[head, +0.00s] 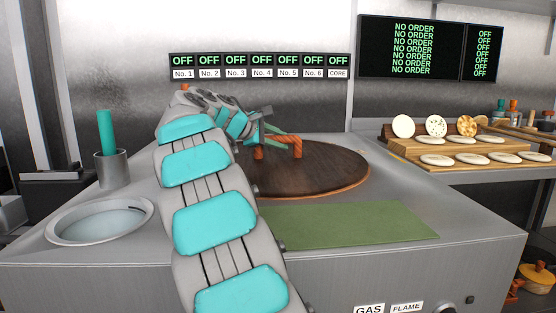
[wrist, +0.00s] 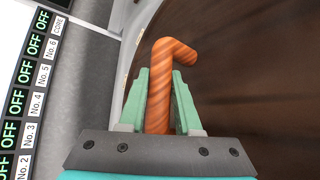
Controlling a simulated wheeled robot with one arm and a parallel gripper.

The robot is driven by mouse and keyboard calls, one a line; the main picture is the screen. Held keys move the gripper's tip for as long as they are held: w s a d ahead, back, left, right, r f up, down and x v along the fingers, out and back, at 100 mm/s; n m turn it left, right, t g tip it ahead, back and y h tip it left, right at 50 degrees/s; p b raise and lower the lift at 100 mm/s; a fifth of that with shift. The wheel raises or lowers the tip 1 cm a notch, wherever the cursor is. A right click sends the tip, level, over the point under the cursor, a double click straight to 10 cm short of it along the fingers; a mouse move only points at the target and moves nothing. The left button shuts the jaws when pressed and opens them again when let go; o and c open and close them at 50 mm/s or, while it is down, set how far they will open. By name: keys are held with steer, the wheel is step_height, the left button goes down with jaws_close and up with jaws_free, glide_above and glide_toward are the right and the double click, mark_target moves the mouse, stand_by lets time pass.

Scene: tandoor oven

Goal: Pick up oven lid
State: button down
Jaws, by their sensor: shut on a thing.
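The oven lid (head: 330,177) is a round dark brown wooden disc lying on the steel counter in the head view. It also fills the right part of the wrist view (wrist: 260,70). Its orange-brown twisted handle (head: 297,147) stands up from the disc. In the wrist view the handle (wrist: 160,85) runs up between the two green fingers and bends right at its top. My gripper (wrist: 160,85) is shut on the handle. In the head view my gripper (head: 285,138) is partly hidden behind my arm, which also covers the lid's left side. I cannot tell whether the lid sits flush.
A green mat (head: 350,225) lies in front of the lid. A round basin (head: 100,220) and a metal cup (head: 112,168) with a teal stick stand left. Flatbreads on a wooden rack (head: 420,150) are at the right. OFF signs (head: 260,60) hang on the back wall.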

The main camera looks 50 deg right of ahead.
steer(key=shift+r, duration=1.8)
steer(key=s+a+r+b, duration=0.2)
steer(key=s+a, duration=0.8)
steer(key=s, duration=0.2)
steer(key=w+d+p, duration=0.2)
steer(key=d, duration=0.9)
steer(key=shift+w+d+f, duration=0.15)
steer(key=shift+w+f, duration=0.05)
steer(key=shift+w, duration=0.1)
steer(key=shift+d, duration=0.15)
steer(key=w+d, duration=0.2)
steer(key=d, duration=0.5)
steer(key=shift+w, duration=0.2)
stand_by(0.5)
steer(key=shift+a, duration=0.1)
